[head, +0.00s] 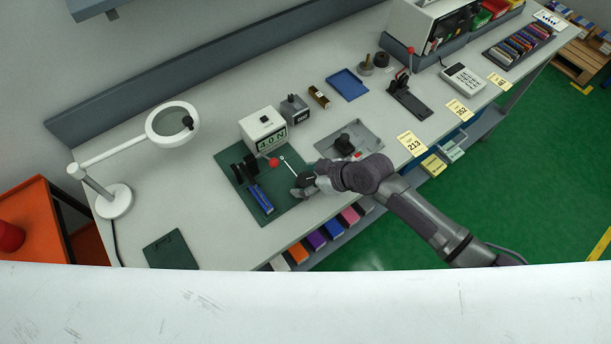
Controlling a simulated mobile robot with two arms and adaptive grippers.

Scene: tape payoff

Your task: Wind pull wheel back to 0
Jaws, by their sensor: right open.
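A white instrument box (262,127) with a display reading 4.0 N stands at the back of a dark green mat (285,208). On the mat are a black stand (243,169), a blue piece (260,199) and a red ball knob (274,162). A thin pale line runs from near the knob toward a dark round part (304,179), which may be the pull wheel. My right gripper (304,187) is open at this dark part, partly covering it; contact cannot be told. My left gripper is not in view.
A magnifier lamp (114,200) stands at the left. A small grey block (294,108), a grey tray with a black part (348,140), a blue tray (347,84) and a lever device (408,97) sit behind and right. Colored bins (316,239) lie under the front edge.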

